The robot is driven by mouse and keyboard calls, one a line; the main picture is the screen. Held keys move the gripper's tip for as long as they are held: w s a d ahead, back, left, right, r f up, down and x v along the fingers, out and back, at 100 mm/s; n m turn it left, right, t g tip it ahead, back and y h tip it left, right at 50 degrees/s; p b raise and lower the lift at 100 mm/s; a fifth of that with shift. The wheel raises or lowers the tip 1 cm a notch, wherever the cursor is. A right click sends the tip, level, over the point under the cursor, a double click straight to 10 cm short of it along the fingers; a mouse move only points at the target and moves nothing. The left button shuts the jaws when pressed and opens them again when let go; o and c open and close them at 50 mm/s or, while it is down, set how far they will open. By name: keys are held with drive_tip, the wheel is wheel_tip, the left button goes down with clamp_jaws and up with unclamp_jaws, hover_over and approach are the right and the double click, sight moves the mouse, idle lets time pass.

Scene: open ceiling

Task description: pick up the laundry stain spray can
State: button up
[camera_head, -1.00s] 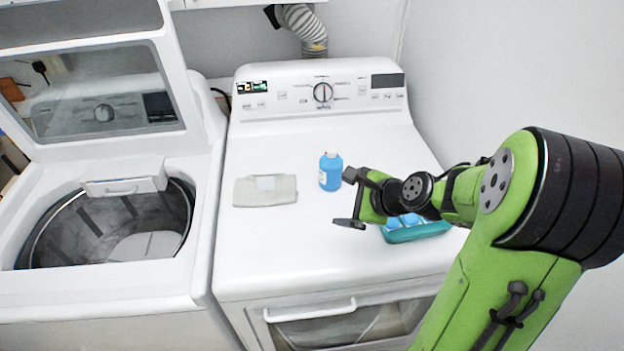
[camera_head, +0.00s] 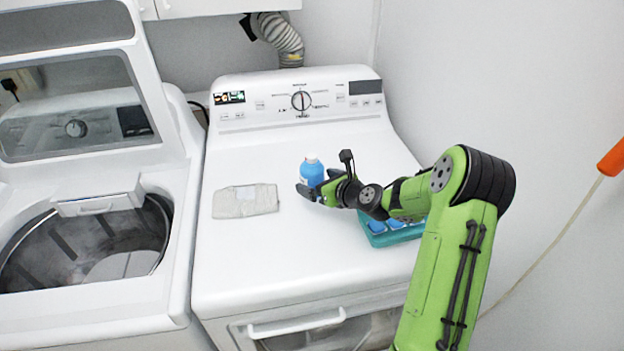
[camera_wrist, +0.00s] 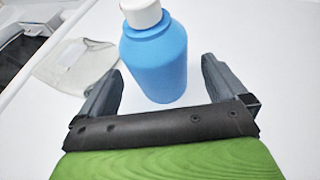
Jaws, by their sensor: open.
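A blue bottle with a white cap (camera_head: 312,170) stands upright on the white dryer top; it is the only can-like thing I see. It also shows large in the wrist view (camera_wrist: 154,60). My gripper (camera_head: 318,194) is open at the near side of the bottle. In the wrist view my gripper's two fingers (camera_wrist: 158,88) point toward the bottle, which stands between and slightly beyond them. Nothing is held. In the head view my gripper hides the lower part of the bottle.
A folded grey cloth (camera_head: 246,201) lies left of the bottle. A teal tray (camera_head: 392,236) with blue items sits behind my arm at right. An open washer (camera_head: 90,225) stands left of the dryer (camera_head: 260,265). The dryer's front left top is clear.

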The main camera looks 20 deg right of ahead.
sight(312, 180)
drive_tip(key=x, duration=0.3)
drive_tip(key=shift+w+f, duration=0.15)
drive_tip(key=shift+w, duration=0.05)
drive_tip(key=shift+s, duration=0.1)
drive_tip(key=shift+c, duration=0.2)
